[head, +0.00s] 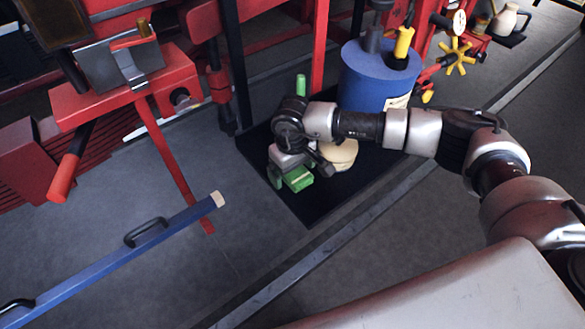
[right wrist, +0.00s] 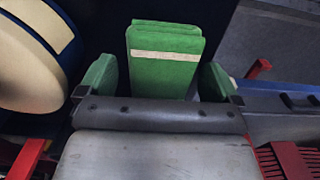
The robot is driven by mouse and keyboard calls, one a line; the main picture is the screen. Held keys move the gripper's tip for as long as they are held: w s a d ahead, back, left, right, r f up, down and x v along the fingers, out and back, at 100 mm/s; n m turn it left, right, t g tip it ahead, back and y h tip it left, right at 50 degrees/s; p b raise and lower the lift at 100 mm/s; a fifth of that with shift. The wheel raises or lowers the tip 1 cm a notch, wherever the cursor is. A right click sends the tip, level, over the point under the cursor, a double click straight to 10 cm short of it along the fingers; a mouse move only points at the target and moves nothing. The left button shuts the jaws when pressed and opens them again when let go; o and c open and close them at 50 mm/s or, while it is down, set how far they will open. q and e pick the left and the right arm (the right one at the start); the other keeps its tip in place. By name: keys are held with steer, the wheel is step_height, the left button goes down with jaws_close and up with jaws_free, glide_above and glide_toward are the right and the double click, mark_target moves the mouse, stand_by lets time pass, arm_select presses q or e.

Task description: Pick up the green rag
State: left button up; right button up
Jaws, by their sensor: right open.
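The green rag (right wrist: 166,70) is a folded, block-like green bundle with a pale stripe across it. In the right wrist view it stands ahead of my right gripper (right wrist: 160,78), between its two green finger pads, with a gap on each side. In the head view the rag (head: 298,179) shows just below my right gripper (head: 297,170), which points down over the black mat. The gripper is open and partly hides the rag. I cannot tell how far the fingers reach down beside it. My left gripper is not in view.
A cream round can (head: 341,153) stands close to the right of the gripper. A blue drum (head: 376,78) is behind it, and a green cylinder (head: 300,84) stands behind the wrist. The black mat (head: 310,209) is bare in front. A blue bar (head: 120,258) with black handles lies left.

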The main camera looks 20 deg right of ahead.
steer(key=shift+c, duration=1.8)
steer(key=c, duration=0.6)
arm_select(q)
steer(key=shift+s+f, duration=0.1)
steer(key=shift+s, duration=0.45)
arm_select(e)
steer(key=shift+c, duration=0.2)
steer(key=shift+w+r+b, duration=0.1)
steer(key=shift+r+b, duration=0.2)
steer(key=shift+r, duration=0.2)
step_height(320, 180, up, 3)
steer(key=shift+f+b, duration=0.15)
steer(key=shift+b, duration=0.5)
arm_select(q)
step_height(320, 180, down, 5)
steer(key=b, duration=0.3)
arm_select(e)
steer(key=s+d+r, duration=0.3)
steer(key=d+r, duration=0.4)
steer(key=d, duration=0.4)
steer(key=shift+s+r, duration=0.2)
steer(key=shift+s, duration=0.05)
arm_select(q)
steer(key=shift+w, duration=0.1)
